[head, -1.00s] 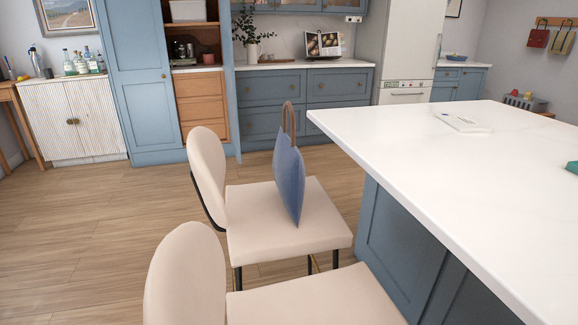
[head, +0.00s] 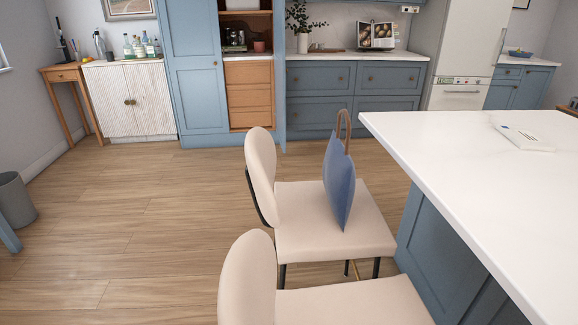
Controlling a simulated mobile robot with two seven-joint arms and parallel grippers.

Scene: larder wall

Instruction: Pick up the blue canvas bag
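The blue canvas bag (head: 339,184) stands upright on the seat of the farther cream chair (head: 300,232), seen nearly edge-on. Its brown looped handle (head: 347,124) rises above it, near the corner of the white island top. The bag leans slightly and nothing holds it. Neither of my grippers shows in the head view.
A second cream chair (head: 249,285) stands nearer, in front of the bag's chair. The white-topped island (head: 470,160) is close on the right. Wooden floor (head: 130,215) is open to the left, with a grey bin (head: 14,200) at the far left. Blue cabinets (head: 340,88) line the back.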

